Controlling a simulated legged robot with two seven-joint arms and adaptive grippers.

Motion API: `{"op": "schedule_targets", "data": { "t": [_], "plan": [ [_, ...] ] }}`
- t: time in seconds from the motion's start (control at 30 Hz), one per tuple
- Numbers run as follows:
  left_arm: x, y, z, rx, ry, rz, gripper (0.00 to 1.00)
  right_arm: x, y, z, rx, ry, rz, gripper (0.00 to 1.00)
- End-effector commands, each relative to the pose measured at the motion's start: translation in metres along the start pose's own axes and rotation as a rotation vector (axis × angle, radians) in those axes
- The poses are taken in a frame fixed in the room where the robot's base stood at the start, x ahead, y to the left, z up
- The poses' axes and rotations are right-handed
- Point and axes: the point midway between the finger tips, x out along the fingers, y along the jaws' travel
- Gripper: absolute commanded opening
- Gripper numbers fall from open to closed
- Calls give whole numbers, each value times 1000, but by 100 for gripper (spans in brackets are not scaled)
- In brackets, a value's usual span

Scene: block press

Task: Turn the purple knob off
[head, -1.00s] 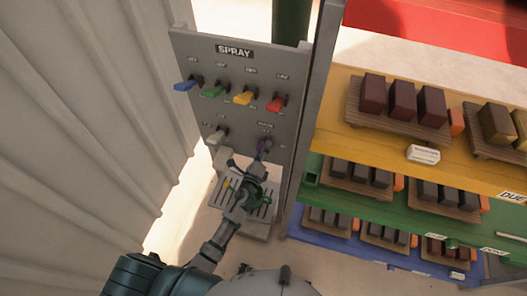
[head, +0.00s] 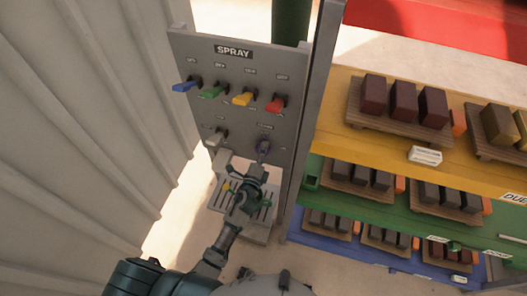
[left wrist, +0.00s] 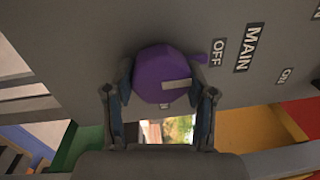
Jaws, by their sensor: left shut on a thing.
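The purple knob (head: 264,146) is at the lower right of the grey SPRAY panel (head: 240,120). My left gripper (head: 261,164) reaches up to it from below. In the left wrist view the purple knob (left wrist: 158,72) sits between the two fingers of my left gripper (left wrist: 163,95), which is shut on it. A light grey mark shows on the knob's face. A small purple tab at its right side lies next to the OFF label (left wrist: 216,53); MAIN and ON labels are farther right. My right gripper is not in view.
A shelf (head: 335,135) with blocks stands right; a corrugated wall (head: 90,120) stands left.

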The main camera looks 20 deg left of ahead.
Motion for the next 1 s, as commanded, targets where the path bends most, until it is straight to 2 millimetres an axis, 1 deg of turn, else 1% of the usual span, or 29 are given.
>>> {"op": "schedule_targets", "data": {
  "t": [0.03, 0.1, 0.13, 0.17, 0.2, 0.6, 0.77, 0.87, 1.0],
  "plan": [
    [3, -6, 3, -3, -5, -10, 20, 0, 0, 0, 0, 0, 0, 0],
    [3, -6, 3, -3, -5, -10, 20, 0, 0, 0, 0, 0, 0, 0],
    [3, -6, 3, -3, -5, -10, 63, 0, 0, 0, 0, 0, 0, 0],
    [3, -6, 3, -3, -5, -10, 70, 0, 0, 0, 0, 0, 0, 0],
    [2, -5, 2, -2, -5, -10, 80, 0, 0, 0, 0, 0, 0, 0],
    [1, -2, 0, 0, -1, -3, 80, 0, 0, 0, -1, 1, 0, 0],
    [-3, -1, 0, 0, -1, -2, 80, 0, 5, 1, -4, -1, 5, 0],
    [-16, 0, 0, 0, -1, 0, 80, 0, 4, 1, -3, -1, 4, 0],
    [-47, 1, 0, -3, -1, 1, 80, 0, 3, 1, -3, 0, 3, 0]
  ]
}}
